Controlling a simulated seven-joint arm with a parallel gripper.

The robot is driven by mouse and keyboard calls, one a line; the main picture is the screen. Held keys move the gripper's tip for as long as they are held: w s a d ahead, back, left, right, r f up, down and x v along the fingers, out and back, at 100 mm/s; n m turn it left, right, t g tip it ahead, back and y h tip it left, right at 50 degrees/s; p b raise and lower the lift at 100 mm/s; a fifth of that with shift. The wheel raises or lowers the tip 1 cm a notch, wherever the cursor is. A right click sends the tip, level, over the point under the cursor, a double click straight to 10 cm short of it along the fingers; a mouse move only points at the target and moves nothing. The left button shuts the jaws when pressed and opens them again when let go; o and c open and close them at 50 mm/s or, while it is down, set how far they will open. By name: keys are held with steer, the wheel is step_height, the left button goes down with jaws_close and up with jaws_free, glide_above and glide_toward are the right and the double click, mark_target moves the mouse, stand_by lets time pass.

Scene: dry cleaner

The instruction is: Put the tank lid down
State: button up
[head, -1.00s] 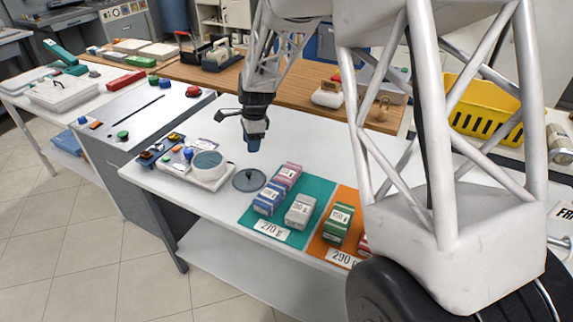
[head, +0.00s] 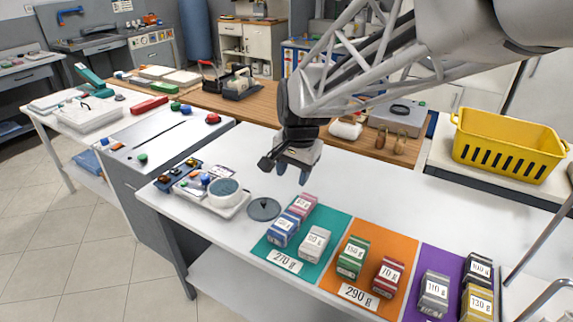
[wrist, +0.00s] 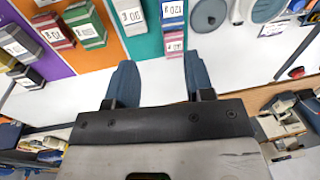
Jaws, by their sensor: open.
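The tank lid, a dark grey disc with a small knob (head: 264,208), lies flat on the white table (head: 215,240). It is just right of a white device with a round grey-topped part (head: 225,190). It also shows at the top of the wrist view (wrist: 209,13). My gripper (head: 292,173) is above the table, behind and slightly right of the lid, clear of it. Its two blue fingers are apart with nothing between them, as the wrist view also shows (wrist: 160,82). I cannot tell for certain which item is the tank.
Labelled boxes stand on a teal mat (head: 331,234), an orange mat (head: 383,240) and a purple mat (head: 451,262) to the right. A yellow basket (head: 510,146) stands at the back right. The table behind the lid is clear.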

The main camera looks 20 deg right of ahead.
steer(key=s+d+r+n+t+h, duration=0.1)
steer(key=s+n, duration=0.7)
steer(key=s, duration=1.2)
steer(key=shift+s+d+r, duration=0.3)
steer(key=shift+d+r, duration=0.1)
steer(key=shift+r, duration=0.2)
